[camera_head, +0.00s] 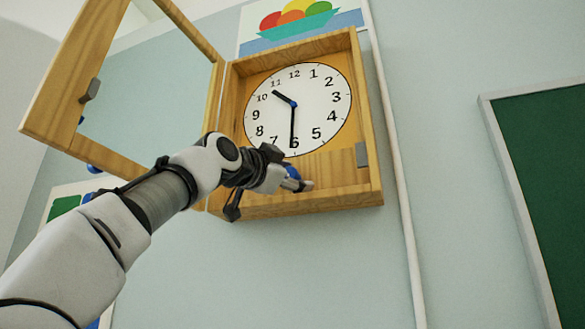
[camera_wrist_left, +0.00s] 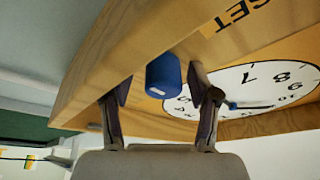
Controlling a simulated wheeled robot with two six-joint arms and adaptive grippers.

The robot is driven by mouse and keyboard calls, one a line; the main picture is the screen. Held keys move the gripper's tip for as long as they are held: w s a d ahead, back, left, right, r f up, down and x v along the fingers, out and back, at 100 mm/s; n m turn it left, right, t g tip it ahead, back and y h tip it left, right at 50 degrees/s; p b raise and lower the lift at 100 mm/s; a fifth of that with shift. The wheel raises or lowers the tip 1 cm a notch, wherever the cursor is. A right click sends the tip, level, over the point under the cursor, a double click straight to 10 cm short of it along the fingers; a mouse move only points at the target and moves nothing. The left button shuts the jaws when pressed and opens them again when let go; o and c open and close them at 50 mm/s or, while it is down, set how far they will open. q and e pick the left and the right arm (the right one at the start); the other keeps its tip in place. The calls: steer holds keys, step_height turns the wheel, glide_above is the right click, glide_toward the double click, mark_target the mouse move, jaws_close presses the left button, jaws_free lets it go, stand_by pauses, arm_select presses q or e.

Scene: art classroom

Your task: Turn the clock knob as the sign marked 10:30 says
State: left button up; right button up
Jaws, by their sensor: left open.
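A wooden clock case (camera_head: 374,185) hangs on the wall. Its white clock face (camera_head: 325,105) has a short hand between 10 and 11 and a long hand at 6. A blue knob (camera_head: 292,173) sits low in the case, below the face, partly hidden by my gripper. My left gripper (camera_head: 290,184) is at the knob. In the left wrist view, the knob (camera_wrist_left: 163,72) stands between the two open, dark fingers, with visible gaps on both sides and a white mark on its end. No sign marked 10:30 shows.
The case's framed door (camera_head: 55,70) stands open to the left, above my left arm. A partly cut-off label (camera_wrist_left: 238,15) ending in "ET" is near the knob. A pale pipe (camera_head: 398,170) runs right of the case, and a green board (camera_head: 545,170) is farther right.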

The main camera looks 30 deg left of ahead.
arm_select(q)
steer(key=shift+s, duration=0.25)
steer(key=shift+s+r, duration=0.1)
steer(key=shift+s, duration=0.15)
steer(key=c, duration=0.4)
steer(key=shift+s, duration=0.1)
jaws_close()
arm_select(e)
steer(key=shift+s+f, duration=0.1)
steer(key=shift+s, duration=0.2)
arm_select(q)
steer(key=shift+r+n, duration=0.15)
steer(key=shift+n, duration=0.15)
